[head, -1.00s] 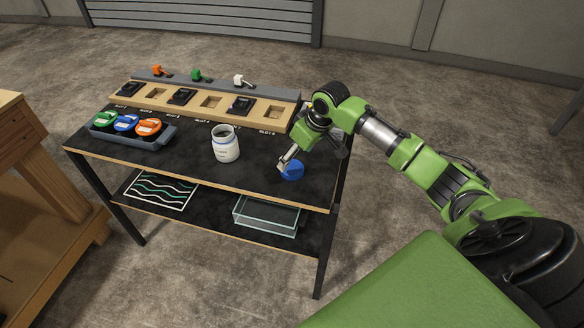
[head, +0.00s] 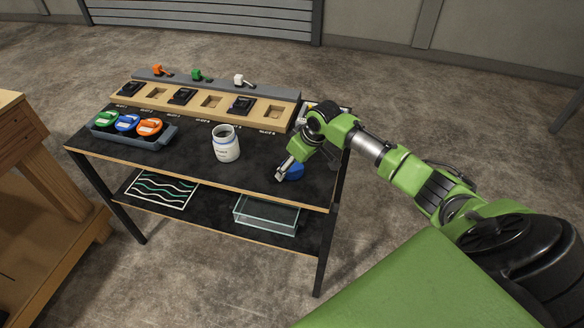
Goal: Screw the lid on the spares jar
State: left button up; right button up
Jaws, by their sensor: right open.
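The spares jar (head: 226,147) is white with a label and a blue band, and stands upright and open-topped on the black table top. My left gripper is not in view.
A grey tray (head: 132,141) with green, blue and orange round items stands at the left. A wooden slotted board (head: 206,103) runs along the back, with several black blocks in it. A clear bin (head: 266,214) sits on the lower shelf.

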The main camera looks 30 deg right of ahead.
jog(key=c, duration=0.8)
jog(key=shift+r, duration=0.1)
jog(key=shift+r+b, duration=0.3)
jog(key=shift+r, duration=0.25)
jog(key=s+a+r, duration=0.2)
jog(key=s+r, duration=0.1)
jog(key=r, duration=0.1)
jog(key=s+a+r+b, duration=0.1)
jog(key=s+a+r, duration=0.2)
jog(key=s, duration=0.1)
jog(key=s+a+r+b, duration=0.1)
jog(key=s+a+r, duration=0.2)
jog(key=s+r, duration=0.1)
jog(key=shift+s+a+r, duration=0.1)
jog(key=shift+s+r, duration=0.1)
jog(key=shift+r, duration=0.15)
